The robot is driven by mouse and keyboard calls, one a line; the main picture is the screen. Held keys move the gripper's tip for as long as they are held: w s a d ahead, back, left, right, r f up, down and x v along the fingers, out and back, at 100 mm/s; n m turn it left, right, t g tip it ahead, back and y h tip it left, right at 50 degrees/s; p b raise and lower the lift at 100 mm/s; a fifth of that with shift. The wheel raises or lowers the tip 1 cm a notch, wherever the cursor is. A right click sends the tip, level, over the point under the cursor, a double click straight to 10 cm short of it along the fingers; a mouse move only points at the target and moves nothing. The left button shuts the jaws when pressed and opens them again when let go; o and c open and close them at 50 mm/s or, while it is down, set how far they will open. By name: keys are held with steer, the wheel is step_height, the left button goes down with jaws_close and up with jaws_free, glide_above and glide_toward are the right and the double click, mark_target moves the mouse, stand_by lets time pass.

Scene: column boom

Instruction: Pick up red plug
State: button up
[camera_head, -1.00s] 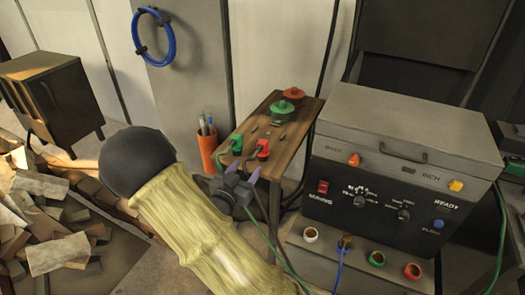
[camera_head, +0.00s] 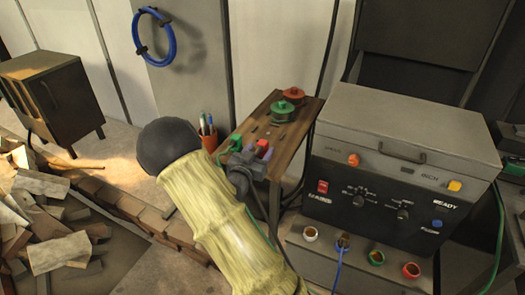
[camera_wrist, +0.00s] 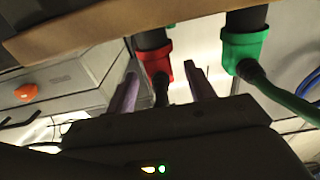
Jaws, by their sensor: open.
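The red plug (camera_head: 263,143) is at the front of the small wooden table, partly hidden by my gripper in the head view. In the wrist view the red plug (camera_wrist: 157,63) has a dark body and a dark cable and shows between my two purple fingers. My gripper (camera_head: 257,153) is open, with its fingers (camera_wrist: 161,78) on either side of the red plug in that view. I see a gap on the right; I cannot tell whether either finger touches it.
A green plug (camera_wrist: 245,50) with a green cable is close beside the red one. Red and green spools (camera_head: 293,93) stand farther back on the wooden table (camera_head: 290,142). A grey machine (camera_head: 400,130) is at right. An orange pen cup (camera_head: 209,141) is at left.

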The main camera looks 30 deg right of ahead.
mark_target(265, 143)
steer(key=x, duration=0.5)
steer(key=shift+f+p, duration=0.15)
steer(key=shift+p, duration=0.2)
steer(key=c, duration=1.1)
step_height(265, 143, up, 10)
steer(key=shift+r, duration=0.1)
